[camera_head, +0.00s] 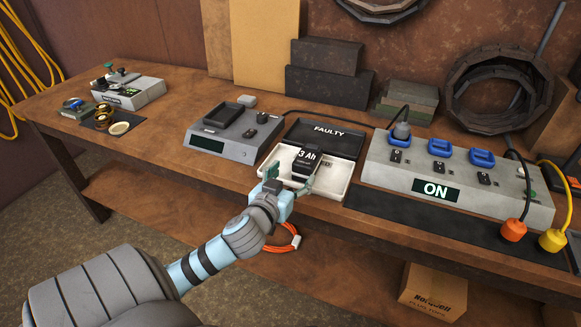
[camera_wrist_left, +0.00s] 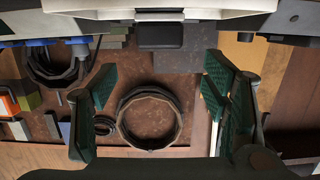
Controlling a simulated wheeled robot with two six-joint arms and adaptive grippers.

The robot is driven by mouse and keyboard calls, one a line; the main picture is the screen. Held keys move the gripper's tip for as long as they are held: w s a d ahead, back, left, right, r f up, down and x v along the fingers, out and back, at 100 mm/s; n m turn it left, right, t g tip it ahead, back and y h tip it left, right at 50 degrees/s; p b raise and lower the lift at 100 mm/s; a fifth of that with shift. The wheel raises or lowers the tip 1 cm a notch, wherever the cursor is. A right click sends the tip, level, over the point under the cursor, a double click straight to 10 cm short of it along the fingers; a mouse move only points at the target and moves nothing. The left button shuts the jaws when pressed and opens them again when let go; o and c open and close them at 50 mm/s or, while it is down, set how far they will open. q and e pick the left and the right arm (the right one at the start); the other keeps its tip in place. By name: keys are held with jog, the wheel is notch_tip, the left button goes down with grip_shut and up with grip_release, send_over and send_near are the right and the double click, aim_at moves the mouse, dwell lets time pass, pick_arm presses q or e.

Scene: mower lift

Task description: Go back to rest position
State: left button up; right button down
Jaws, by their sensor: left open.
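My left gripper (camera_head: 289,180) reaches in from the lower left in the head view, at the front edge of the white tray (camera_head: 338,188). Its green fingers are spread. They also show apart in the left wrist view (camera_wrist_left: 160,95), with nothing held between them. A black battery marked "3 Ah" (camera_head: 308,157) sits in the tray just beyond the fingers; part of the tray is hidden by the gripper. Behind the battery is a dark panel marked "FAULTY" (camera_head: 328,131). My right gripper is not in view.
A grey charger-like unit (camera_head: 236,148) stands left of the tray. A power strip marked "ON" (camera_head: 436,191) with blue sockets and plugs stands right. An orange cable (camera_head: 290,240) lies below the gripper.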

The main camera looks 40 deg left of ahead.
pick_arm(q)
jog(key=shift+f, duration=0.1)
dwell(0.3)
jog(key=s+d+f+m+g+h, duration=0.2)
jog(key=s+d+f+g, duration=0.45)
jog(key=s+f, duration=0.45)
jog(key=s+d+f+m+g+h, duration=0.25)
jog(key=s+d+f+g, duration=0.4)
jog(key=s, duration=0.55)
notch_tip(320, 180, down, 19)
jog(key=s+a, duration=0.1)
jog(key=s, duration=0.1)
jog(key=s+f+p, duration=0.1)
jog(key=s+f, duration=1.1)
jog(key=s, duration=0.1)
jog(key=shift+s+a+f+g, duration=0.35)
jog(key=shift+s+a+g, duration=0.05)
jog(key=shift+a, duration=0.05)
